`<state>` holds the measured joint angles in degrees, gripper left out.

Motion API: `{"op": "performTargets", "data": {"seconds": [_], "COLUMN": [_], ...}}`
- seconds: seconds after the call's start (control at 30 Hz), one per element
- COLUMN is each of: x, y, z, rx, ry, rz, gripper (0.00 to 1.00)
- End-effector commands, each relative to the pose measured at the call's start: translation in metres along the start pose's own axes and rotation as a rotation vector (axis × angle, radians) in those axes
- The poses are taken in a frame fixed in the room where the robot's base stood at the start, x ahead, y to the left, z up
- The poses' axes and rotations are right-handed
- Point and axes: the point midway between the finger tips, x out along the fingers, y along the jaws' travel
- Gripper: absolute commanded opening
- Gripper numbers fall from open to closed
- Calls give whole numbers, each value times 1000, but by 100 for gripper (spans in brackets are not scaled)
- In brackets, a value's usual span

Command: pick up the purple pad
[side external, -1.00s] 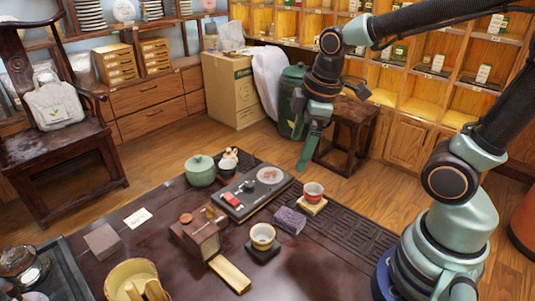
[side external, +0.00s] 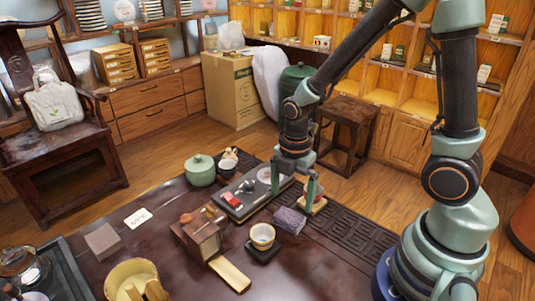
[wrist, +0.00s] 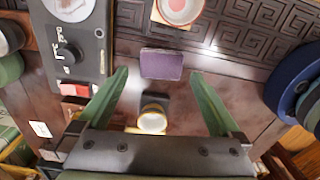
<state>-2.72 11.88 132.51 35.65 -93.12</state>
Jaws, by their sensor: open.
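The purple pad (side external: 289,220) lies on the dark table, a small rectangular block with a mottled top. In the wrist view the purple pad (wrist: 162,64) is at upper middle, ahead of and between my fingertips. My gripper (side external: 295,196) hangs above the table, pointing down, with its fingers apart and nothing between them. In the side view the fingertips are above and slightly behind the pad, not touching it. In the wrist view my gripper (wrist: 161,76) has its two green fingers spread wide to either side.
A yellow cup (side external: 262,236) on a dark coaster is just left of the pad. Bare table is in front.

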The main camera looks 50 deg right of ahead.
Motion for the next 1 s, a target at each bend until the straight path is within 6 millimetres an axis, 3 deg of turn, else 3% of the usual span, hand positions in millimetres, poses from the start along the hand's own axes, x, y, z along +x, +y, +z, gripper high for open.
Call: {"op": "performTargets", "data": {"seconds": [0.23,0.6,0.9,0.93,1.0], "x": [14,56,59,59,59], "y": [-2,-4,-2,-2,-2], "z": [-1,-3,-3,-3,-3], "rx": [1,1,1,1,1], "ry": [0,0,0,0,0], "rz": [-3,-3,2,2,1], "gripper": [100,100,100,96,69]}}
